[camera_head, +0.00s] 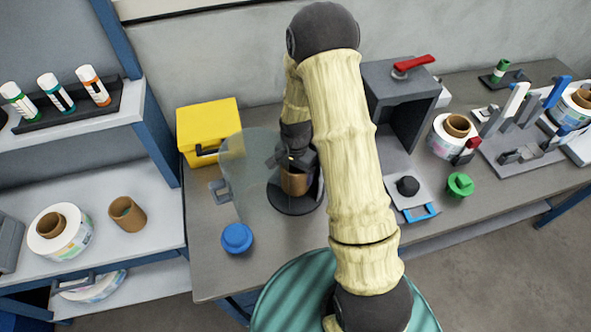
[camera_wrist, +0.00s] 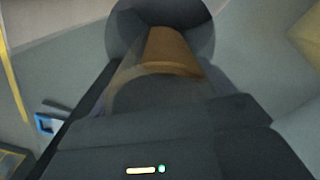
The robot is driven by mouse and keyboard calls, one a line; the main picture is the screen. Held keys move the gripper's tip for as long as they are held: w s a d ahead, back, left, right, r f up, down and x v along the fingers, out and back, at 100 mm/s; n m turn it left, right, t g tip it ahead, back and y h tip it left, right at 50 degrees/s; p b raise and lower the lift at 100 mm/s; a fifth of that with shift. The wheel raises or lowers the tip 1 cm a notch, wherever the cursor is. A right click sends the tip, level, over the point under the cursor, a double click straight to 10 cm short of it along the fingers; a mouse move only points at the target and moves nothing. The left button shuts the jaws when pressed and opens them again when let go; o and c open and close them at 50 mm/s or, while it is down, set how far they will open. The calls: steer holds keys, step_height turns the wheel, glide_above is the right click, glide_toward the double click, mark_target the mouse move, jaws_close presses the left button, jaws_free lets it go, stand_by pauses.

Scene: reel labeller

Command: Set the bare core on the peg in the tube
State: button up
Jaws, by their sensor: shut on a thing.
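The bare brown core (camera_head: 295,184) is at my gripper (camera_head: 293,162), which is shut on it from above. The core is over a dark round base (camera_head: 293,207), upright or nearly so. In the wrist view the core (camera_wrist: 170,52) shows in front of the dark disc (camera_wrist: 122,30), partly covered by my gripper. A clear curved wall (camera_head: 248,172) with a grey handle (camera_head: 221,191) stands just left of the core. The peg is hidden, and I cannot tell whether the core is around it.
A yellow box (camera_head: 208,128) stands behind left and a blue knob (camera_head: 237,238) in front left. Another brown core (camera_head: 127,213) and a label reel (camera_head: 72,243) are on the left shelf.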

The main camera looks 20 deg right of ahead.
steer(key=shift+f+b, duration=0.45)
steer(key=shift+f, duration=0.3)
steer(key=o, duration=0.9)
step_height(320, 180, up, 18)
steer(key=shift+f+b, duration=0.25)
steer(key=shift+b, duration=1)
steer(key=shift+r, duration=0.1)
